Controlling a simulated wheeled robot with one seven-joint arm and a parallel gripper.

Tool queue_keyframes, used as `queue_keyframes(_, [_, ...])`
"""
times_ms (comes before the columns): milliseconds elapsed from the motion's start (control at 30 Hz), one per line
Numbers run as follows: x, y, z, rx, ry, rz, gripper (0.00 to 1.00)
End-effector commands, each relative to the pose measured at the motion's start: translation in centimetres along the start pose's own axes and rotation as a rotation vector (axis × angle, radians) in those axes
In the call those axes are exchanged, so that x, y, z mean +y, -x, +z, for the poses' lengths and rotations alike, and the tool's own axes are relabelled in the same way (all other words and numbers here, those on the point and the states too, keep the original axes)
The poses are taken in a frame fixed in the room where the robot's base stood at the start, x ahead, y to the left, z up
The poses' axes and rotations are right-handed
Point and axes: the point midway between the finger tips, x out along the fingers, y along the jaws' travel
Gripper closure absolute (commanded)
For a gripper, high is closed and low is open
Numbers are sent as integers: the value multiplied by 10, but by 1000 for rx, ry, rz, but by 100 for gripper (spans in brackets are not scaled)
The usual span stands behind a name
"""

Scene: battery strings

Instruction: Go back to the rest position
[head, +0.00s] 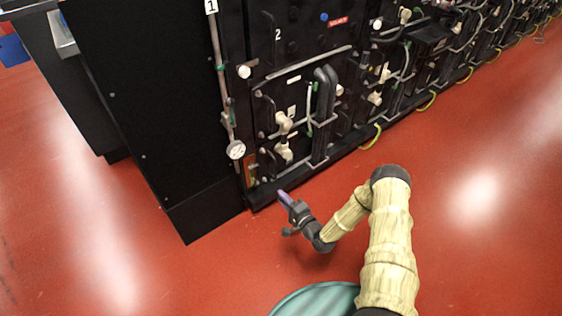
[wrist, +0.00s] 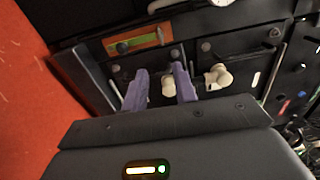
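My gripper (head: 284,206) is in front of the lower part of the black battery cabinet (head: 160,110), above the red floor. Its purple fingers also show in the wrist view (wrist: 160,88), apart from each other with a gap between them. A white valve fitting (wrist: 169,86) shows through that gap, further off on the cabinet front. I see nothing held. My arm reaches out from the lower right of the head view, bent at the elbow.
Pipes, white valve handles (head: 284,122) and a round gauge (head: 236,149) stick out from the cabinet front. Yellow-green hoses (head: 372,138) hang near the floor along the row. The red floor (head: 480,200) to the right is clear.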

Motion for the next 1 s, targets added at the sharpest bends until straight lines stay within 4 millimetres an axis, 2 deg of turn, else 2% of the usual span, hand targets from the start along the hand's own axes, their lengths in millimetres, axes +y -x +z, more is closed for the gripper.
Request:
queue_keyframes(233, [-3,-2,-1,-6,15,13,72])
queue_keyframes(367, [-12,-7,-5,-34,88,74,72])
queue_keyframes(667, [-53,-12,-22,-141,402,360,72])
queue_keyframes(867, [-90,0,-35,-203,598,552,72])
queue_keyframes(1000, [-119,15,-42,-239,716,683,72])
